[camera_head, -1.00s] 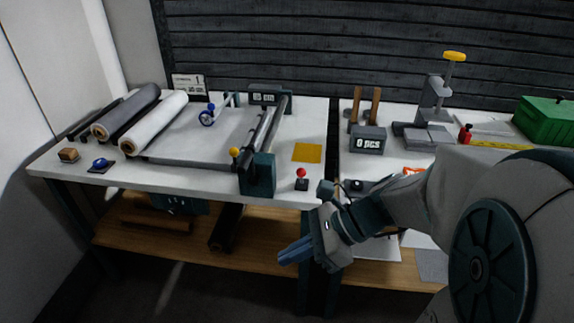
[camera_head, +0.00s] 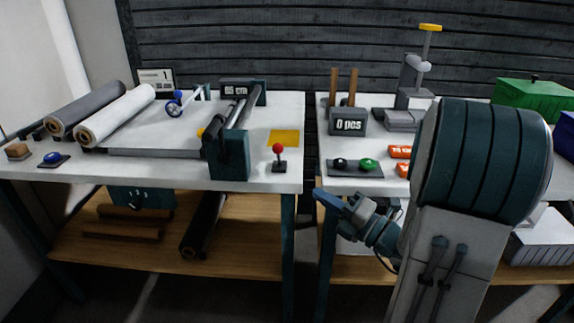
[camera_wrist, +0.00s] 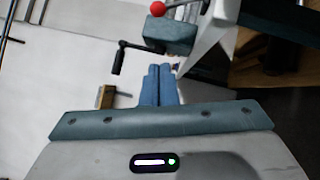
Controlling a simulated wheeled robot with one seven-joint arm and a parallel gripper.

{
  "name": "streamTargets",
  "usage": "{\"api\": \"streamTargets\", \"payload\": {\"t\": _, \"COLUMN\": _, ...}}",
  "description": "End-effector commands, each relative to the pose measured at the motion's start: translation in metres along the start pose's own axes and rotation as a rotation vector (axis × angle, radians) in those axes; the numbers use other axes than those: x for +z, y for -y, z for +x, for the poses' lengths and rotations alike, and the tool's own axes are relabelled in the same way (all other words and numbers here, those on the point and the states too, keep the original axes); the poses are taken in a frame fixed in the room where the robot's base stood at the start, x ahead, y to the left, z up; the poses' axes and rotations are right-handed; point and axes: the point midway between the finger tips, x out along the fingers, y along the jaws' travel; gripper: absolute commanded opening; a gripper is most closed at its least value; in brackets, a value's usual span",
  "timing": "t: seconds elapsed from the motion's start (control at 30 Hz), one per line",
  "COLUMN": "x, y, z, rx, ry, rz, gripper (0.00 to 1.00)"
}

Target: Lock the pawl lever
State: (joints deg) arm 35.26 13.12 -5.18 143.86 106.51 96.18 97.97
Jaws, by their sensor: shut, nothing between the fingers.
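Two ball-topped levers show; I cannot tell for sure which is the pawl lever. One has a red ball (camera_head: 279,149) on a short upright stem and dark base near the front right corner of the left table. A yellow knob (camera_head: 200,132) is partly hidden behind the teal end block (camera_head: 230,155) of the roller frame. In the wrist view, a red ball (camera_wrist: 157,8) sits on a thin rod beside a teal block (camera_wrist: 172,35) with a black crank handle (camera_wrist: 118,60). My gripper (camera_head: 327,198) is shut and empty, right of and below the red-ball lever, apart from it.
A gap separates the left table (camera_head: 110,170) from the right table. A button box (camera_head: 355,168), a "0 pcs" display (camera_head: 347,121) and orange labelled pieces stand near my arm. A yellow square (camera_head: 284,138) lies behind the red lever. Rolls lie at the left.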

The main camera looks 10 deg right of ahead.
Motion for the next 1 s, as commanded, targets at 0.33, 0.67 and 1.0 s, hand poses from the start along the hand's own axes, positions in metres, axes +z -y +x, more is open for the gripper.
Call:
{"api": "streamTargets", "payload": {"t": 0.33, "x": -0.002, "y": 0.001, "z": 0.026, "rx": 0.001, "ry": -0.007, "rz": -0.003, "gripper": 0.00}}
{"api": "streamTargets", "payload": {"t": 0.67, "x": -0.002, "y": 0.002, "z": 0.098, "rx": 0.001, "ry": -0.007, "rz": -0.004, "gripper": 0.00}}
{"api": "streamTargets", "payload": {"t": 1.0, "x": 0.024, "y": 0.001, "z": 0.126, "rx": 0.000, "ry": -0.003, "rz": -0.003, "gripper": 0.00}}
